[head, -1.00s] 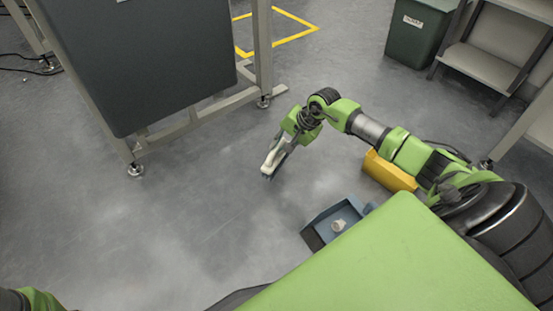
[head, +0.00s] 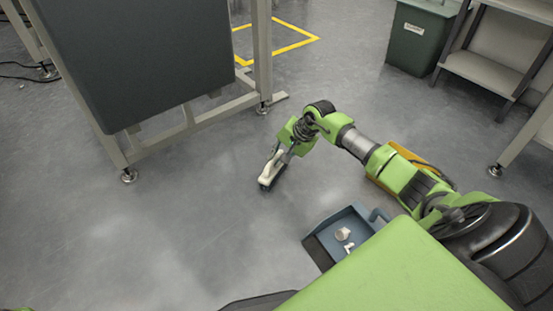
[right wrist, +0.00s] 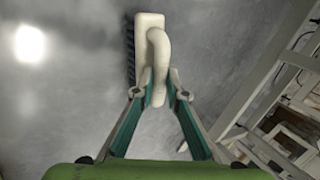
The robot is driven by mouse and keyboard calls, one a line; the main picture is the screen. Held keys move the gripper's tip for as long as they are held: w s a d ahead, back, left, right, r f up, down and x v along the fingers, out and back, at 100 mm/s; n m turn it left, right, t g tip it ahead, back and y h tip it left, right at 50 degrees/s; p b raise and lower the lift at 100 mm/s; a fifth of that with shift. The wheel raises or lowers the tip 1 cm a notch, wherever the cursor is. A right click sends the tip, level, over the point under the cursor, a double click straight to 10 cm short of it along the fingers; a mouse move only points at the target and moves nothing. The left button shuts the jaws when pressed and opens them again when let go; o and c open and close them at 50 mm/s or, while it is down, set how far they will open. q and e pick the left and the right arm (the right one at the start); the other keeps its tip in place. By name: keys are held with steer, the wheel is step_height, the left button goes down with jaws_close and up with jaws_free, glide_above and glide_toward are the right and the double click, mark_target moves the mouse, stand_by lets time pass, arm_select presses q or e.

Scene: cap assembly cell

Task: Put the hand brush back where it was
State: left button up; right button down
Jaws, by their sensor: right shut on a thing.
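The hand brush (head: 268,178) is white with dark bristles and is held by my right gripper (head: 277,158) above or at the floor; I cannot tell whether its bristles touch the floor. In the right wrist view the white brush (right wrist: 148,35) points away from me, with its bristles on the left side. There the fingers of my right gripper (right wrist: 160,82) are closed on its handle. My left gripper is not in view.
A blue-grey dustpan (head: 318,246) with small white pieces in it lies on the floor by my base. A grey-panelled workstation (head: 145,60) stands back left. A green bin (head: 417,40) and a shelf (head: 485,68) stand back right. The middle floor is clear.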

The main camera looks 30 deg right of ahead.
steer(key=shift+f, duration=0.15)
steer(key=c, duration=2)
jaws_free()
steer(key=shift+r, duration=0.2)
steer(key=shift+p+v, duration=3.75)
steer(key=shift+v, duration=2.25)
